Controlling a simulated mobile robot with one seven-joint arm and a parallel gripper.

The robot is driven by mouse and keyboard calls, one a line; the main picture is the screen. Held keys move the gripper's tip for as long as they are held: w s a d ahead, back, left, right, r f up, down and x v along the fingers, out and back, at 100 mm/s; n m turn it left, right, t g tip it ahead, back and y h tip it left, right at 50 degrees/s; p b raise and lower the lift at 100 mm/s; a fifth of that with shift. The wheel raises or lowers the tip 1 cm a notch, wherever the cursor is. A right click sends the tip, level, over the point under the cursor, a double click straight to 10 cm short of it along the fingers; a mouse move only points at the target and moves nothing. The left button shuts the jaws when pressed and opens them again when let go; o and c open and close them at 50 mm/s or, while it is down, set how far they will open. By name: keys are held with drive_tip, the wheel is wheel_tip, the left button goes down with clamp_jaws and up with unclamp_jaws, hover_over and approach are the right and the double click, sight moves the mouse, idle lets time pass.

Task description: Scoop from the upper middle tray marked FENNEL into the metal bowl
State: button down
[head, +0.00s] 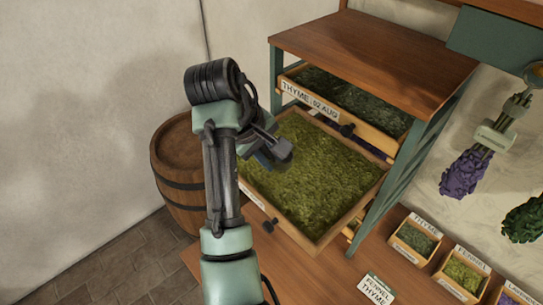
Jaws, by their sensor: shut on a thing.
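A wooden tray (347,222) of yellow-green herb (320,175) is pulled out from the shelf unit below the top tray. A pale label shows on its front, partly behind my arm and too small to read. My gripper (272,152) is over the left part of this tray, close above the herb. It is shut on a small tool, mostly hidden by the wrist; I cannot tell whether the tool touches the herb. The metal bowl is not in view.
A top tray marked THYME 02 AUG (309,98) sits partly out, just above and behind. A barrel (180,170) stands left. On the counter are a FENNEL THYME card (376,290) and small boxes marked THYME (415,240) and FENNEL (462,275). Herb bundles hang at right.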

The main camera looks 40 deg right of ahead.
drive_tip(key=shift+a+f+b, duration=0.1)
drive_tip(key=shift+f+b, duration=0.65)
drive_tip(key=shift+f, duration=1.65)
drive_tip(key=shift+f+p, duration=0.1)
drive_tip(key=shift+p, duration=0.35)
drive_tip(key=shift+s, duration=0.1)
drive_tip(key=shift+s+d+p, duration=0.25)
drive_tip(key=shift+s+p, duration=0.65)
drive_tip(key=shift+s, duration=0.2)
wheel_tip(320, 180, up, 6)
drive_tip(key=p, duration=0.6)
